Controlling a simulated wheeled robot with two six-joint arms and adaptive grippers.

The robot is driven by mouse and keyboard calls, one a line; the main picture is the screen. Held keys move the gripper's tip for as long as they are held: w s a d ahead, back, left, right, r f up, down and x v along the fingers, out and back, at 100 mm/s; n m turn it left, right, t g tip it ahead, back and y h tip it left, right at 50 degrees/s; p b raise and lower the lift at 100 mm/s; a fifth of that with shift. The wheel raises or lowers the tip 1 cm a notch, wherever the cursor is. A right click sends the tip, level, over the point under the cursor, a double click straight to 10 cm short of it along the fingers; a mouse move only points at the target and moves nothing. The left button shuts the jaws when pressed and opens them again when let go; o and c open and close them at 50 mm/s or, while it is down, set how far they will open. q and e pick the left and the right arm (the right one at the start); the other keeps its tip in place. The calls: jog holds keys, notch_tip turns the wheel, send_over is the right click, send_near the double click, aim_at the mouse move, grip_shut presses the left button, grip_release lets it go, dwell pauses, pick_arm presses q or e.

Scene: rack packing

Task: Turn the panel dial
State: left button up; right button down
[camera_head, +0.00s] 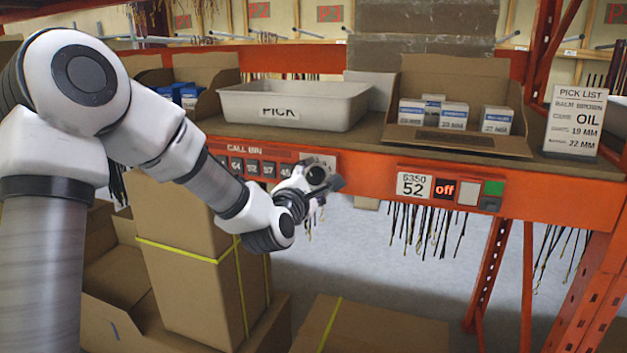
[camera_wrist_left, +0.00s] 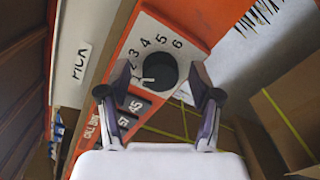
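The panel dial (camera_wrist_left: 158,72) is a dark round knob with a white pointer on a light plate marked with numbers, in the left wrist view. In the head view my left gripper (camera_head: 322,188) is at the right end of the call bin panel (camera_head: 245,150) and mostly covers the dial plate. My right gripper is not in view.
A white PICK tray (camera_head: 290,108) and an open carton of small boxes (camera_head: 460,142) stand on the shelf above the orange beam. A display reading "off" (camera_head: 444,189) is right of the gripper. Strapped cardboard boxes (camera_head: 190,262) stand below.

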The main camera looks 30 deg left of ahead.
pick_arm(q)
jog(key=v, duration=0.7)
jog(key=shift+s, duration=0.25)
jog(key=shift+w, duration=0.1)
